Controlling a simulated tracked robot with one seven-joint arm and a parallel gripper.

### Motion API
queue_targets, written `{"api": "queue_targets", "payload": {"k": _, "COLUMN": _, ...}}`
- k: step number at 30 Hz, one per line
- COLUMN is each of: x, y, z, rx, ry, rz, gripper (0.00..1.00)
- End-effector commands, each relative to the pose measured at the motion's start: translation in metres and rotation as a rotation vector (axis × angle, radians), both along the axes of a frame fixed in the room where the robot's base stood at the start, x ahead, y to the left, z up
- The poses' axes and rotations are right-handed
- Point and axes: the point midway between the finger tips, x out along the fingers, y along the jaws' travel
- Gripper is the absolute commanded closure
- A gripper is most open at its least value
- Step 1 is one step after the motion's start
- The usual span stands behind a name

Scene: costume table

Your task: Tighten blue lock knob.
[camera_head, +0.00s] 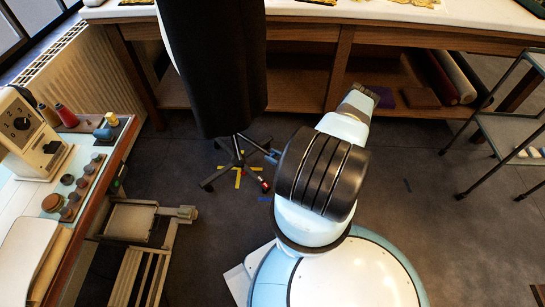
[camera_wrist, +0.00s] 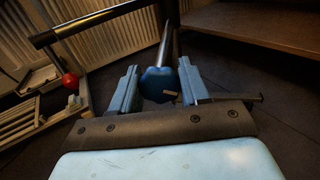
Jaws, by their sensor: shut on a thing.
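The blue lock knob (camera_wrist: 158,84) is in the middle of the wrist view, at the near end of a grey metal rod (camera_wrist: 164,45). My gripper (camera_wrist: 159,70) has one blue-grey finger on each side of the knob and is shut on it. In the head view the black dress form (camera_head: 212,65) stands on a post with a dark castered base (camera_head: 237,167). My arm reaches toward this stand. A small blue part shows beside the post there, but I cannot tell whether it is the knob or a fingertip.
A dark bar (camera_wrist: 95,20) crosses the upper left of the wrist view. A red ball (camera_wrist: 70,80) is at the left. A work table (camera_head: 330,10) with a lower shelf spans the back. A sewing bench (camera_head: 95,160) is left, a wheeled cart (camera_head: 510,130) right. Floor between is mostly clear.

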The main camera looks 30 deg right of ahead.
Motion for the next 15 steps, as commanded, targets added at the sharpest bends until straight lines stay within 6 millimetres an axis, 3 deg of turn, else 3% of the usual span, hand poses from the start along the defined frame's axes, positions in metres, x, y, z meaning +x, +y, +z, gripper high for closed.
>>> {"api": "queue_targets", "payload": {"k": 15, "x": -0.0001, "y": -0.0006, "z": -0.0003, "rx": 0.321, "ry": 0.109, "rz": 0.000, "gripper": 0.85}}
